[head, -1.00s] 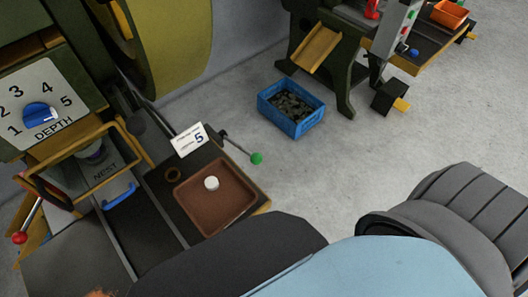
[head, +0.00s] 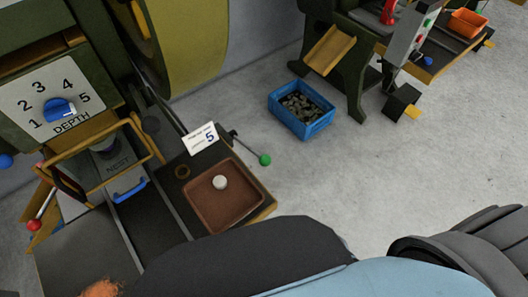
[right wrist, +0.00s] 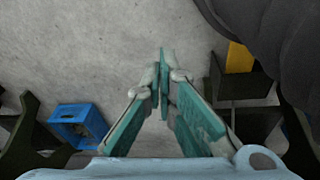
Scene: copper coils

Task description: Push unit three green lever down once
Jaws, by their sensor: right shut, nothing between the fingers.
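A green-tipped lever (head: 265,160) sticks out to the right from the machine bench in the head view, beside a small card marked 5 (head: 201,138). I cannot tell from the frames which unit this is. My right gripper (right wrist: 162,80) shows in the right wrist view with its teal fingers shut, empty, above grey floor. My right arm fills the bottom of the head view, and its fingers are hidden there. My left gripper is not in view.
A red-knobbed lever (head: 34,225) and depth dial (head: 60,108) are at left. A blue crate (head: 318,128) stands on the floor; clear floor (head: 400,175) lies right.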

